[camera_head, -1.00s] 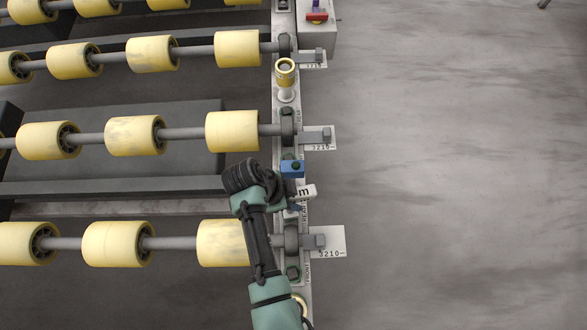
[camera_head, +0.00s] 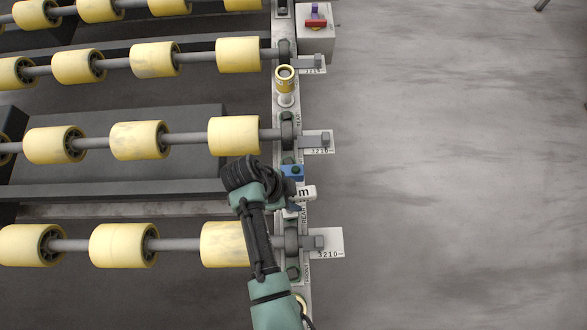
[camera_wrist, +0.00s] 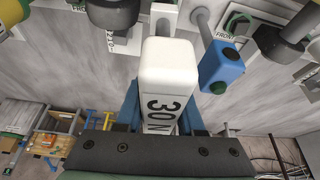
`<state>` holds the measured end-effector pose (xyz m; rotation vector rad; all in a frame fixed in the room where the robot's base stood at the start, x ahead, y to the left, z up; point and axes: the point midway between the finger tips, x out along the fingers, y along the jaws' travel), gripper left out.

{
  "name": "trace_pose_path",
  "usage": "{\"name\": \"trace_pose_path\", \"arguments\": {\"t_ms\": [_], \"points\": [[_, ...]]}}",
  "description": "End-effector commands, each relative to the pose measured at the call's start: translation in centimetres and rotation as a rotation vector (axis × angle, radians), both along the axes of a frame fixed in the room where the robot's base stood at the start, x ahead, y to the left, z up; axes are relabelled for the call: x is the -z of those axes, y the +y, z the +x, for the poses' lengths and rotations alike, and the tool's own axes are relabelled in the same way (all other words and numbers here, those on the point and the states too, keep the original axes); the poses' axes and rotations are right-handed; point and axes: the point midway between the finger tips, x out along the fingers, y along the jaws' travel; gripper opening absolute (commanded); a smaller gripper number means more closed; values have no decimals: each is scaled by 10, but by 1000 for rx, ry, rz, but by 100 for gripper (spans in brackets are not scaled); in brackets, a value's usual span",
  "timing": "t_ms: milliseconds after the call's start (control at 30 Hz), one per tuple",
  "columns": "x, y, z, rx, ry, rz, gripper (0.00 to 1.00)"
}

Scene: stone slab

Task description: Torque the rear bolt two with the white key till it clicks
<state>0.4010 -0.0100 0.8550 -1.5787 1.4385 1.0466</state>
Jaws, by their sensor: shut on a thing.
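The white key (camera_head: 307,193) shows beside the rail, next to my gripper (camera_head: 290,207). In the wrist view, the white key (camera_wrist: 166,85) is a block marked "30 N". My gripper (camera_wrist: 160,122) is shut on it, with a blue finger on each side. A grey shaft runs up from the block in the wrist view. Whether it sits on a bolt is hidden.
Yellow rollers (camera_head: 140,140) on grey axles fill the left, ending at bearings on the pale rail (camera_head: 302,268). A yellow-ringed cup-like piece (camera_head: 285,77) stands on the rail.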

Motion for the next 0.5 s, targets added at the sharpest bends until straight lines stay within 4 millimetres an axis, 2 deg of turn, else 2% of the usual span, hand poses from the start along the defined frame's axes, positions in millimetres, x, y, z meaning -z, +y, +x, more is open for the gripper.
{"name": "trace_pose_path", "arguments": {"t_ms": [300, 500], "points": [[-2, 0, 1, 0, -1, -1, 0], [-15, 0, 1, -1, -2, -1, 0]]}}
